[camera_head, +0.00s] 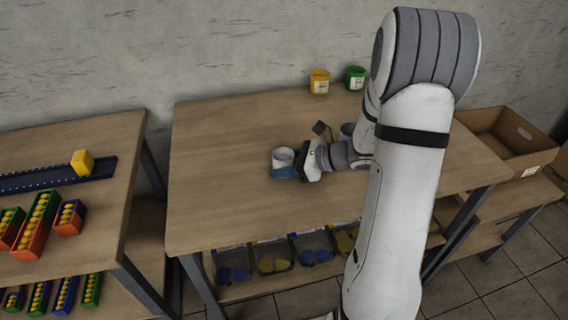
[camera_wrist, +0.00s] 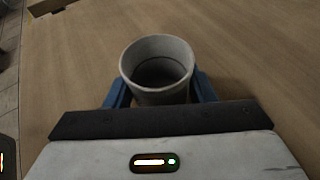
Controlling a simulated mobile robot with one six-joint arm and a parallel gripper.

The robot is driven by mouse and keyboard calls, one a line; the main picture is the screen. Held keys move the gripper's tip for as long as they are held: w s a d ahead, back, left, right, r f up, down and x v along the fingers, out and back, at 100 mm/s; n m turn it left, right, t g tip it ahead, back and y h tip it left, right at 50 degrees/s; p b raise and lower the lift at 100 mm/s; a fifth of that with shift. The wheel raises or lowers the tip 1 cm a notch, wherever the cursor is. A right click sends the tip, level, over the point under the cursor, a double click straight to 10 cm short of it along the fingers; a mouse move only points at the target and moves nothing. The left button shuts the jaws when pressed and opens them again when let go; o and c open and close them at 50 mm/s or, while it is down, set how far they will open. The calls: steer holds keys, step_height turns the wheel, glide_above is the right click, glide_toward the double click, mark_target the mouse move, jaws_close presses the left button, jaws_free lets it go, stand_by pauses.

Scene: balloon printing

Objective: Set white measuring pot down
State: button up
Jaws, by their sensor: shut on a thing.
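The white measuring pot (camera_wrist: 158,92) is a small round open cup, and it sits between the blue fingers of my gripper (camera_wrist: 160,96) in the wrist view. My gripper is shut on it. In the head view the white measuring pot (camera_head: 283,157) is at the middle of the wooden table (camera_head: 225,190), held upright by my gripper (camera_head: 284,172). The pot is at or just above the tabletop; I cannot tell whether it touches. The pot's lower part is hidden by my gripper in the wrist view.
A yellow pot (camera_head: 319,82) and a green pot (camera_head: 355,78) stand at the table's back edge. A cardboard box (camera_head: 505,140) is at right. The table's left half is clear. Bins (camera_head: 272,257) are on the shelf below.

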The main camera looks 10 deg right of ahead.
steer(key=o, duration=1)
steer(key=shift+f, duration=0.1)
